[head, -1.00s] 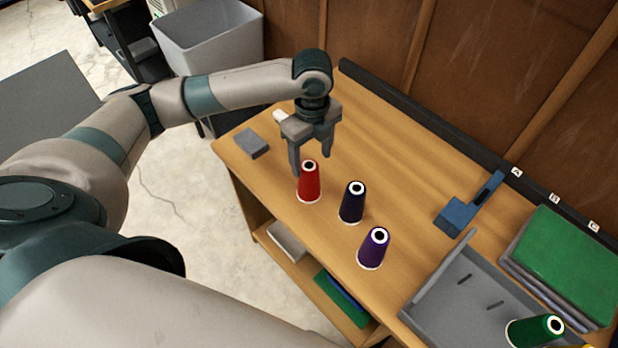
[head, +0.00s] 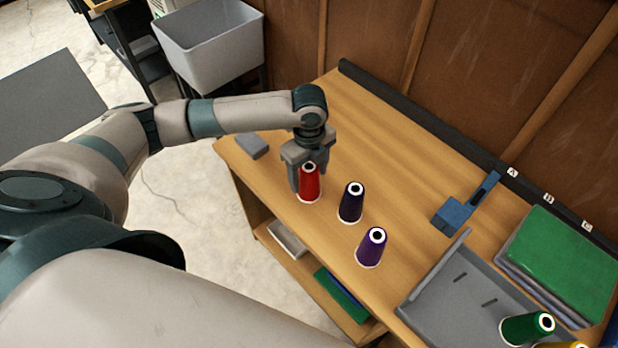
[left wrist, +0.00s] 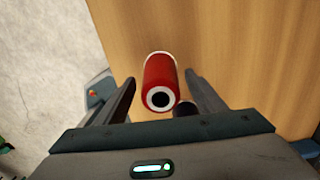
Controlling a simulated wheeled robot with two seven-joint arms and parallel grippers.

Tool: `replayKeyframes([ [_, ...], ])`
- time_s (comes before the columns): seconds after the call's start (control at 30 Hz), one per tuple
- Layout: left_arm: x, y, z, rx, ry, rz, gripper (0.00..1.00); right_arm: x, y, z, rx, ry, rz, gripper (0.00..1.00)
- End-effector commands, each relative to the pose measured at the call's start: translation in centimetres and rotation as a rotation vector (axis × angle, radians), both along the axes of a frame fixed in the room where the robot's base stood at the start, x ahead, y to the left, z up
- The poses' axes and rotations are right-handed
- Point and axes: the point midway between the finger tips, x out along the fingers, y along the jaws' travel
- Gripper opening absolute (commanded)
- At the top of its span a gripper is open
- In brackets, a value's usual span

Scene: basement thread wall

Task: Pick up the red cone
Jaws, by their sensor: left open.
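The red cone (head: 309,184) stands upright on the wooden table near its left end. In the left wrist view the red cone (left wrist: 160,82) shows between the two fingers, with a gap on each side. My left gripper (head: 307,180) is open, just behind and around the red cone in the head view, and partly hidden by it. The left gripper's fingers (left wrist: 160,95) also show in the wrist view, spread apart. My right gripper is not in view.
A grey block (head: 254,145) lies at the left edge. A blue tool (head: 452,216), a grey tray (head: 425,305) and a green cone (head: 526,328) are further right.

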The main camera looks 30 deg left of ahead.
Motion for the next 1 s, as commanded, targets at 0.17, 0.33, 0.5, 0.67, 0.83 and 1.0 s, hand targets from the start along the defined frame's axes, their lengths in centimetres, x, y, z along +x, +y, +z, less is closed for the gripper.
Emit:
replayKeyframes([
  [0.17, 0.0, 0.0, -1.6, 0.000, 0.000, 0.001, 0.63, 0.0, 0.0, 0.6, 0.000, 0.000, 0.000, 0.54],
  [0.33, 0.1, 0.0, -1.9, 0.001, -0.001, 0.000, 0.63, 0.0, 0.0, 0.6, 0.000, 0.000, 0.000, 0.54],
  [0.5, 0.1, 0.0, -1.9, 0.001, -0.001, 0.000, 0.63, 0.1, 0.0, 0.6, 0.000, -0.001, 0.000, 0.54],
  [0.67, 0.1, 0.0, -1.9, 0.001, -0.001, 0.000, 0.63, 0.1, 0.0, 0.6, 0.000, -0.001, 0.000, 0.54],
  [0.83, 0.1, 0.0, -1.9, 0.001, -0.001, 0.000, 0.28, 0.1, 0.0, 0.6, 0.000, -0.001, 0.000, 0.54],
  [1.0, 0.1, 0.0, -1.9, 0.001, -0.001, 0.000, 0.15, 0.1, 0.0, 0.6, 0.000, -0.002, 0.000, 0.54],
])
